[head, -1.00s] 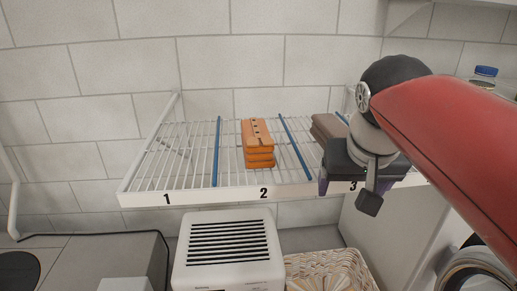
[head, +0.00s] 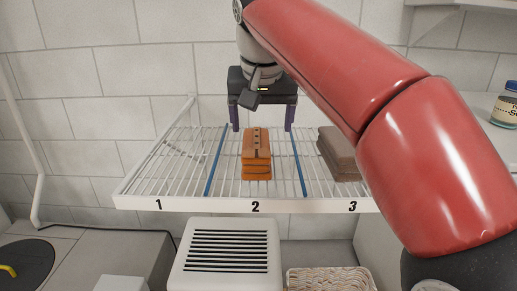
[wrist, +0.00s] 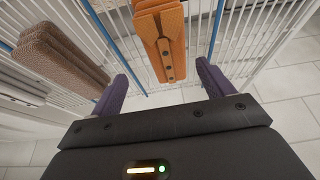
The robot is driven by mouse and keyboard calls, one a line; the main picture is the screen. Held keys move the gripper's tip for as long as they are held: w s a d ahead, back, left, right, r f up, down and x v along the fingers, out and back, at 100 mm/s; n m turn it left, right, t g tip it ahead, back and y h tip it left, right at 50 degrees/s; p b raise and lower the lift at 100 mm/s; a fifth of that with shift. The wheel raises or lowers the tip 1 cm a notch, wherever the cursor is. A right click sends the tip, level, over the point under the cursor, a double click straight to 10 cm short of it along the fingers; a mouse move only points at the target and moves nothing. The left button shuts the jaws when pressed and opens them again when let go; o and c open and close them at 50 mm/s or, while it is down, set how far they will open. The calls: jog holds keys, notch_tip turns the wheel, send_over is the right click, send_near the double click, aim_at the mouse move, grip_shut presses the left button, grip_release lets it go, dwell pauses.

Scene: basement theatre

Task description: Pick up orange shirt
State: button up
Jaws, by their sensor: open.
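The orange shirt (head: 256,150) lies folded in a stack with dark buttons, in section 2 of the white wire shelf (head: 230,205). It also shows in the wrist view (wrist: 163,35), at the top middle. My gripper (head: 262,128) is open and empty, above and behind the shirt in the head view, with a purple finger to either side of it. In the wrist view my fingers (wrist: 160,80) are apart, and the shirt lies beyond them, not touched.
A brown folded stack (head: 342,153) lies in section 3, also in the wrist view (wrist: 62,55). Blue dividers (head: 300,165) flank section 2. Section 1 is empty. A white vented box (head: 227,255) and a wicker basket (head: 330,280) stand below. A jar (head: 506,105) is at right.

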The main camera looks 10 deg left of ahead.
aim_at(257, 141)
jog(key=x, duration=0.2)
jog(key=b+x, duration=0.1)
jog(key=x, duration=0.2)
jog(key=a+b+x, duration=0.1)
jog(key=x, duration=0.1)
jog(key=shift+f, duration=0.35)
jog(key=shift+r, duration=0.1)
jog(key=c, duration=1.1)
jog(key=shift+r, duration=0.1)
